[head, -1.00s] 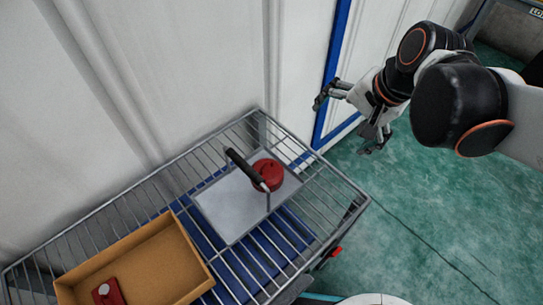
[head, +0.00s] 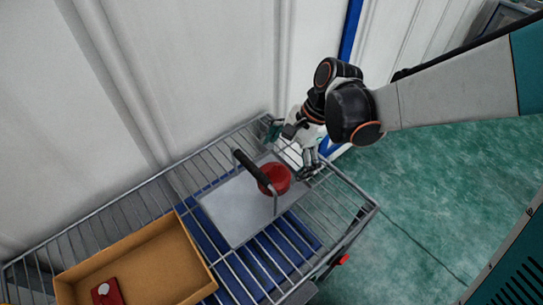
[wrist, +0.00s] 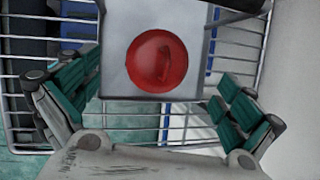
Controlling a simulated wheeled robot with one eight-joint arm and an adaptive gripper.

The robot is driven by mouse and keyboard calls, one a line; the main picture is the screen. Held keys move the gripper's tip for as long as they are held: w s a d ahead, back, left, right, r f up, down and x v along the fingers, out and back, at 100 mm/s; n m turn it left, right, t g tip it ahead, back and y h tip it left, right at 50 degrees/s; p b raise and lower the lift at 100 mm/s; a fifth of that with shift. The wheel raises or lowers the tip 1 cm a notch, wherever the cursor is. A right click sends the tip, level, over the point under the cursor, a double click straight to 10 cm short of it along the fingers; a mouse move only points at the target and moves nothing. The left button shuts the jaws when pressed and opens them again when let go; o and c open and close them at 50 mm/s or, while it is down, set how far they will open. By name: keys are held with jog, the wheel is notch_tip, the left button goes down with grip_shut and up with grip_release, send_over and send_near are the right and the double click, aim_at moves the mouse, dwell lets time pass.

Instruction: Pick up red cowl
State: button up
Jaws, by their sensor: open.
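The red cowl (head: 277,178) is a round red part on a grey plate (head: 230,208) on the wire cart. A black handle on a metal bracket (head: 250,168) rises beside it and partly covers it in the head view. In the wrist view the cowl (wrist: 157,61) shows from above as a red disc with a raised ridge, on the plate (wrist: 118,85). My gripper (head: 292,150) is open and empty, above the cart's far right part, just beyond the cowl. In the wrist view its teal-padded fingers (wrist: 157,98) stand wide apart, left and right of the cowl, not touching it.
A cardboard box (head: 200,252) holding a red part with a pale knob (head: 105,292) stands at the cart's left. A white wall (head: 150,80) rises behind the cart. Green floor (head: 420,190) is clear to the right.

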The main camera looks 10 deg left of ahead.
aim_at(273, 176)
jog(key=b+x, duration=0.3)
jog(key=x, duration=0.5)
jog(key=shift+c, duration=0.6)
jog(key=shift+d, duration=0.1)
jog(key=c, duration=1.1)
